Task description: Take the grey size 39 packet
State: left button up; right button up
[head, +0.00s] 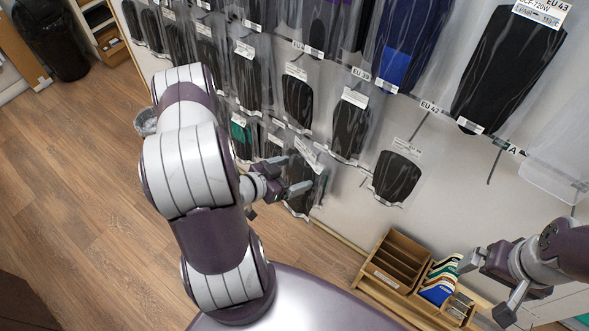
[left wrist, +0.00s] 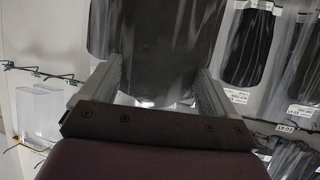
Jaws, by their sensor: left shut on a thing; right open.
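My left gripper (head: 290,174) is at the lower part of the wall display, shut on a dark grey insole packet (head: 300,203). In the left wrist view the packet (left wrist: 155,40) stands between the two fingers, in a clear sleeve. Its size print cannot be read, and the arm and fingers hide part of it in the head view. Whether it still hangs on its hook cannot be told. My right gripper (head: 490,285) is open and empty at the lower right.
Several dark packets hang in rows on the wall; one black packet (head: 397,177) hangs just right of the left gripper. A wooden organiser (head: 392,262) with coloured cards stands below. A black bin (head: 52,40) is far left. The wood floor at left is clear.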

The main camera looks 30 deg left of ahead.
aim_at(292, 168)
pick_arm(q)
jog(key=w, duration=0.3)
jog(key=shift+a+f, duration=0.3)
jog(key=shift+f, duration=0.05)
jog(key=w, duration=0.1)
jog(key=w+b, duration=0.1)
jog(key=w, duration=0.1)
jog(key=shift+w+d+r, duration=0.15)
jog(key=shift+d, duration=0.25)
jog(key=shift+w+a, duration=0.15)
jog(key=shift+w, duration=0.5)
pick_arm(e)
jog(key=shift+w+a+f, duration=0.2)
jog(key=shift+a+f, duration=0.2)
jog(key=shift+f, duration=0.4)
jog(key=shift+d, duration=0.15)
